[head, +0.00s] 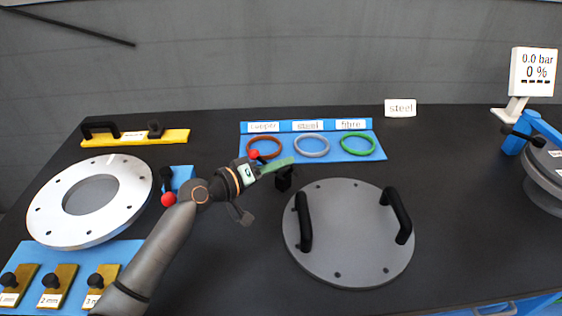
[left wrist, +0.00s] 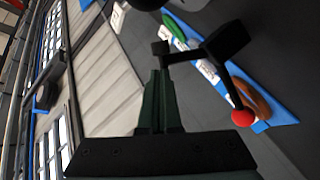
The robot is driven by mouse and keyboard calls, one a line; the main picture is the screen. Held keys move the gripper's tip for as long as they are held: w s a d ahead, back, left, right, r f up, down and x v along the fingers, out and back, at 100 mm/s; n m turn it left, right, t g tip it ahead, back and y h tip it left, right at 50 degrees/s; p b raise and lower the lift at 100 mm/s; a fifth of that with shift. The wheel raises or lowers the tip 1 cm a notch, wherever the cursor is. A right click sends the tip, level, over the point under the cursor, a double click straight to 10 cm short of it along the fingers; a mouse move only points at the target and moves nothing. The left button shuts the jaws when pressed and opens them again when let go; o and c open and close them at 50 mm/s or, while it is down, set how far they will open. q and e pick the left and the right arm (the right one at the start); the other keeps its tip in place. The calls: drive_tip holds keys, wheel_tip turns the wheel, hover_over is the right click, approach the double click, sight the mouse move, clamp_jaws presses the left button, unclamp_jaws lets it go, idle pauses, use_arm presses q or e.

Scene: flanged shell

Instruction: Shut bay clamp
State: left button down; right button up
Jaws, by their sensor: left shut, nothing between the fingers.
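A black clamp (head: 284,180) stands on the table left of the grey lid, and its red ball (head: 254,155) shows beside my gripper. In the left wrist view the clamp's black lever (left wrist: 228,42) ends in a red ball (left wrist: 243,117). My left gripper (head: 288,162) is shut and empty, its green fingers just above and beside this clamp; contact cannot be told. The shut fingers (left wrist: 159,78) point toward the lever's black end. A second lever with a red ball (head: 168,199) stands beside the white flange ring. My arm hides part of the clamp. The right gripper is not in view.
The grey lid (head: 345,252) with two black handles lies right of the clamp. Behind are a blue tray (head: 378,140) with copper, steel and fibre rings. The white flange ring (head: 130,200) lies left; a gauge (head: 534,72) stands right.

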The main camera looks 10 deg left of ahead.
sight(298, 175)
use_arm(q)
drive_tip(key=shift+s+d+f, duration=0.1)
drive_tip(key=shift+d, duration=0.05)
drive_tip(key=shift+s+d+f+m+y+p, duration=0.1)
drive_tip(key=shift+s+d+m+y+p, duration=0.1)
drive_tip(key=shift+d+m+p, duration=0.25)
drive_tip(key=shift+s+d+f+m+y+p, duration=0.1)
drive_tip(key=shift+s+m+p, duration=0.1)
drive_tip(key=shift+m, duration=0.35)
drive_tip(key=shift+s+d+f+m+y+p, duration=0.15)
drive_tip(key=shift+d+m+y+p, duration=0.15)
drive_tip(key=shift+d+m+p, duration=0.15)
drive_tip(key=shift+s+d+f+m, duration=0.1)
drive_tip(key=shift+d+f+m, duration=0.05)
drive_tip(key=shift+f+m, duration=0.2)
drive_tip(key=shift+s+d+f, duration=0.1)
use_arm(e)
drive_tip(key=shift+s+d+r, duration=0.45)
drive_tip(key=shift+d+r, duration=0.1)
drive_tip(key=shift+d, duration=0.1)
use_arm(q)
drive_tip(key=shift+d+f, duration=0.1)
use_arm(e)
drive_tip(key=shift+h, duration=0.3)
use_arm(q)
drive_tip(key=shift+p, duration=0.3)
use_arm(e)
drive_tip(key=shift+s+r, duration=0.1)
